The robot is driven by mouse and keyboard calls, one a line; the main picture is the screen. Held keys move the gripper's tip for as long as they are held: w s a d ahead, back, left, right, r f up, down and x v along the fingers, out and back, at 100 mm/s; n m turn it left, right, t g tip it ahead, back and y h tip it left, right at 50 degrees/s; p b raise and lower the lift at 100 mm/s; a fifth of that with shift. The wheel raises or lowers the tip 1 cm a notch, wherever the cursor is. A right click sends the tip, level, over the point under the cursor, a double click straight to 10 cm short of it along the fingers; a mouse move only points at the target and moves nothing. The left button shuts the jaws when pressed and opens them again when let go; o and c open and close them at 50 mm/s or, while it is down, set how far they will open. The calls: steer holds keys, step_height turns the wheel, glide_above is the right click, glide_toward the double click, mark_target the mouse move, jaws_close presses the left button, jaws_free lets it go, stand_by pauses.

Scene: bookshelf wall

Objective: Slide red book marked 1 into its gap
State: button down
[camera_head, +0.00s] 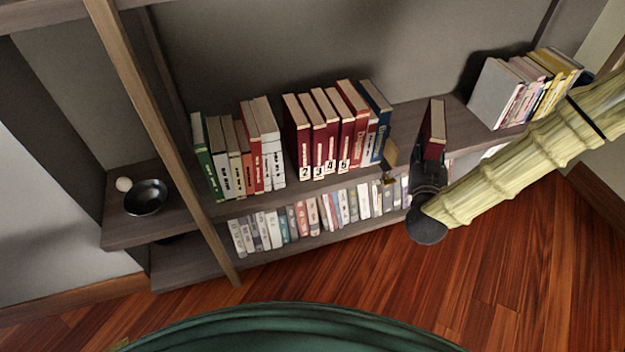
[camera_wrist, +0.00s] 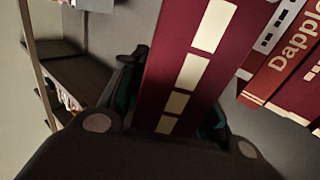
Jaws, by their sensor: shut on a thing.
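My gripper (camera_head: 430,172) is shut on a dark red book (camera_head: 435,130), held upright at the shelf's front, right of the main row. In the wrist view the book (camera_wrist: 192,62) stands between the two dark fingers (camera_wrist: 172,100), its spine with cream label blocks facing the camera. No number 1 is readable on it. Dark red books marked 2 (camera_head: 305,150), 3, 4 and 5 (camera_head: 343,150) stand side by side in the row. A narrow space (camera_head: 286,160) shows between book 2 and the white book (camera_head: 270,145) to its left.
Red and blue books (camera_head: 376,115) stand right of book 5. A small tan object (camera_head: 390,155) is beside them. A grey-and-yellow book group (camera_head: 520,90) is at far right. A wooden upright (camera_head: 150,110) and black bowl (camera_head: 146,197) are at left. A lower shelf holds many books (camera_head: 300,218).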

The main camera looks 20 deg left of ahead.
mark_target(427, 129)
steer(key=r+p, duration=0.1)
steer(key=r, duration=0.1)
steer(key=a+r+p, duration=0.1)
steer(key=r, duration=0.1)
steer(key=s+a+r, duration=0.1)
steer(key=r, duration=0.2)
steer(key=shift+p, duration=0.4)
steer(key=s+a+f+n+g+y+b, duration=0.1)
steer(key=s+a+f+n+y+b, duration=0.2)
steer(key=s+a+f+b, duration=0.3)
steer(key=s+a+f+n+g+y+b, duration=0.2)
steer(key=s+a+f+y+b, duration=0.3)
steer(key=a, duration=1.2)
steer(key=s+n+y+b, duration=0.1)
steer(key=s+b, duration=0.3)
steer(key=s, duration=0.2)
steer(key=shift+s+a+f+n+y, duration=0.15)
steer(key=shift+f+n+y, duration=0.15)
steer(key=shift+f, duration=0.1)
steer(key=shift+s, duration=0.1)
steer(key=shift+w+a+f, duration=0.3)
steer(key=shift+w+a, duration=0.15)
steer(key=shift+w, duration=0.2)
steer(key=shift+w+a+f, duration=0.25)
steer(key=shift+w+a, duration=0.2)
steer(key=shift+w, duration=0.2)
steer(key=shift+w+a+f, duration=0.3)
steer(key=shift+w+a, duration=0.15)
steer(key=shift+w, duration=0.2)
